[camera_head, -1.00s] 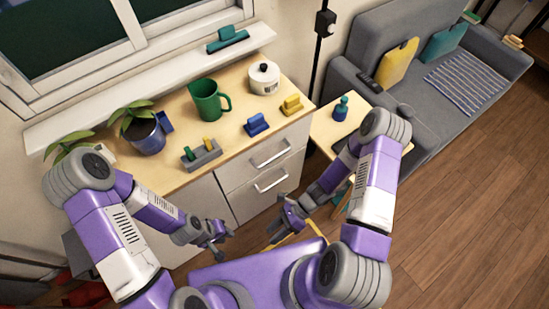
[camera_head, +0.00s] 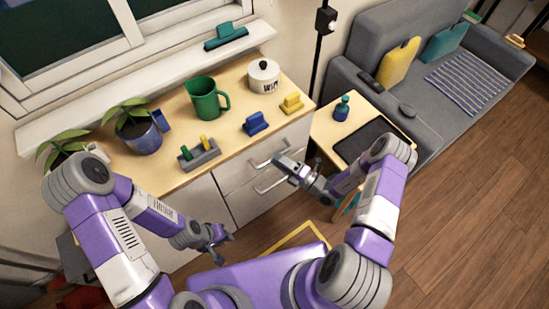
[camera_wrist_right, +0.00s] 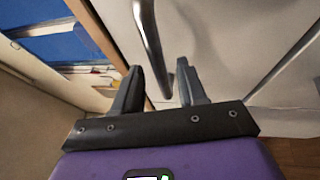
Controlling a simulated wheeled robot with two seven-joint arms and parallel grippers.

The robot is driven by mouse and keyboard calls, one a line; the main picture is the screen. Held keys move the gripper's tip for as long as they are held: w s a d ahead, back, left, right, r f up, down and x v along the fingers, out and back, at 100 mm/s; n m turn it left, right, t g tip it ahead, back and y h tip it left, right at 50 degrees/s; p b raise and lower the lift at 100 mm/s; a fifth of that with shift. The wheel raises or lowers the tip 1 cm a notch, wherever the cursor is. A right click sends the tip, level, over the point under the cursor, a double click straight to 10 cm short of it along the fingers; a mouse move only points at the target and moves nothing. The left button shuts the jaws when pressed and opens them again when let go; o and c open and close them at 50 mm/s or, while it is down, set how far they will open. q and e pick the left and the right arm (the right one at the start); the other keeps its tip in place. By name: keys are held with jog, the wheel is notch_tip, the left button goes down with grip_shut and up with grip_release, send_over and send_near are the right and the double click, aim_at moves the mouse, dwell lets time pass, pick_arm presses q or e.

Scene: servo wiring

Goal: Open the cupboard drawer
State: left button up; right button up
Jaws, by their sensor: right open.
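The cupboard (camera_head: 225,181) has two white drawers with metal bar handles, and both drawers look shut. The upper handle (camera_head: 268,155) and the lower handle (camera_head: 270,181) face my right gripper (camera_head: 283,164), which is in front of the drawers and overlaps the handles' right ends. In the right wrist view my right gripper (camera_wrist_right: 158,72) is open, and a metal handle bar (camera_wrist_right: 149,40) shows between its two fingers; contact cannot be made out. My left gripper (camera_head: 224,244) hangs low in front of the cupboard's left part, empty, with its fingers apart.
A small table (camera_head: 325,128) with a dark tablet (camera_head: 370,142) stands right of the drawers. Floor is free farther right.

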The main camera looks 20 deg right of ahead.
jog(key=shift+x, duration=1.15)
grip_shut()
